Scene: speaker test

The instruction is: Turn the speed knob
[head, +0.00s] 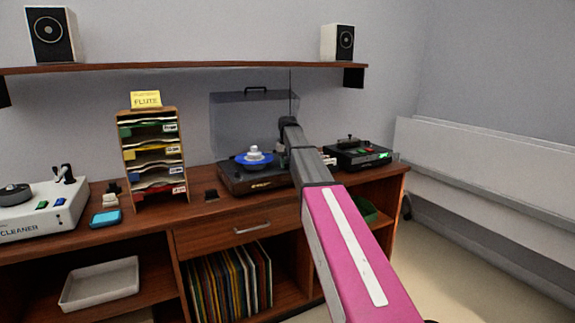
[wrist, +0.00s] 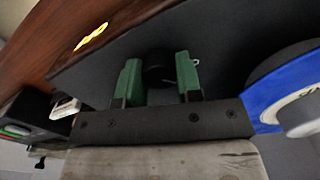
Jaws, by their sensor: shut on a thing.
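In the wrist view, the black speed knob (wrist: 160,66) stands on the dark turntable top, with a thin pale line on its right side. My gripper (wrist: 159,78) has its two green fingers on either side of the knob and is shut on it. The turntable (head: 238,180) sits on the wooden cabinet in the head view, its clear lid (head: 238,119) raised. A blue disc (head: 239,160) with a white piece (head: 254,152) on it lies on the turntable. In the head view my arm hides the knob and the gripper fingers.
A black device with a green light (head: 360,153) stands right of the turntable. A sorter with several coloured slots (head: 128,150) and a white cleaner (head: 30,222) stand to the left. A shelf (head: 200,66) with two speakers runs above.

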